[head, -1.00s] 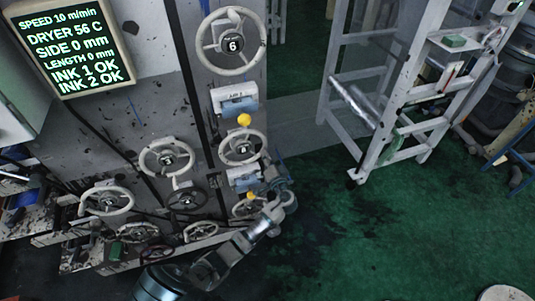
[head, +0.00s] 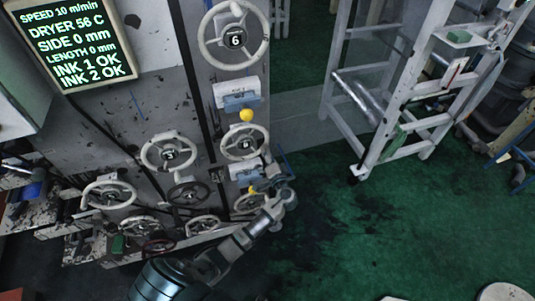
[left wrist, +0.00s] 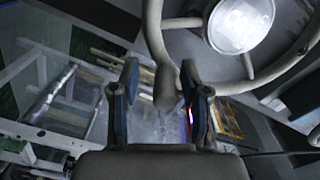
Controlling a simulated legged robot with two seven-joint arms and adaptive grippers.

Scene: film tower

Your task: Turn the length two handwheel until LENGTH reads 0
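The display (head: 75,45) at the upper left reads LENGTH 0 mm. Several grey handwheels are on the machine front. I cannot read which is length two. My left gripper (head: 268,184) is at the lower right handwheel (head: 240,208), partly covering it, below the middle right handwheel (head: 244,142). In the left wrist view, my left gripper (left wrist: 158,92) is open, its two fingers either side of a grey handle (left wrist: 166,88) on a wheel rim (left wrist: 153,30). A gap shows on the handle's left; contact on the right is unclear. My right gripper is out of view.
The top handwheel (head: 234,38) is marked 6. Yellow knobs (head: 246,115) and pale blue boxes (head: 241,100) sit between the right-hand wheels. A white ladder-like frame (head: 340,110) stands to the right. The green floor (head: 400,230) is mostly clear.

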